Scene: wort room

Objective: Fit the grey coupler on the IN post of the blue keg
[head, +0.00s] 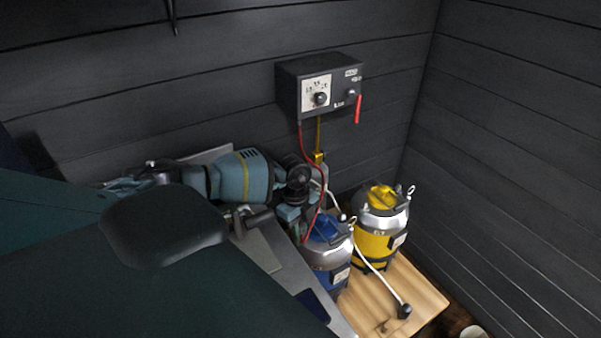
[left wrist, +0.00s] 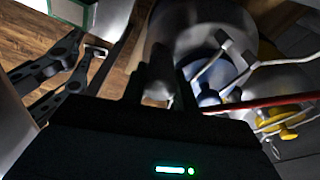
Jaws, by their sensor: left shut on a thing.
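The blue keg (head: 326,258) stands on a wooden board, with a silver shoulder and blue top fittings; its top also shows blurred in the left wrist view (left wrist: 208,97). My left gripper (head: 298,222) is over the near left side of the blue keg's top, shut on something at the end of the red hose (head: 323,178). That is likely the grey coupler, but my fingers hide it and I cannot tell whether it touches the IN post. The red hose also reaches my fingers in the left wrist view (left wrist: 265,104). My right gripper is not in view.
The yellow keg (head: 371,243) stands close behind, right of the blue keg. A white hose ends in a black fitting (head: 404,311) on the wooden board (head: 425,297). A black control box (head: 319,85) hangs on the wall above, with a red lever (head: 358,109).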

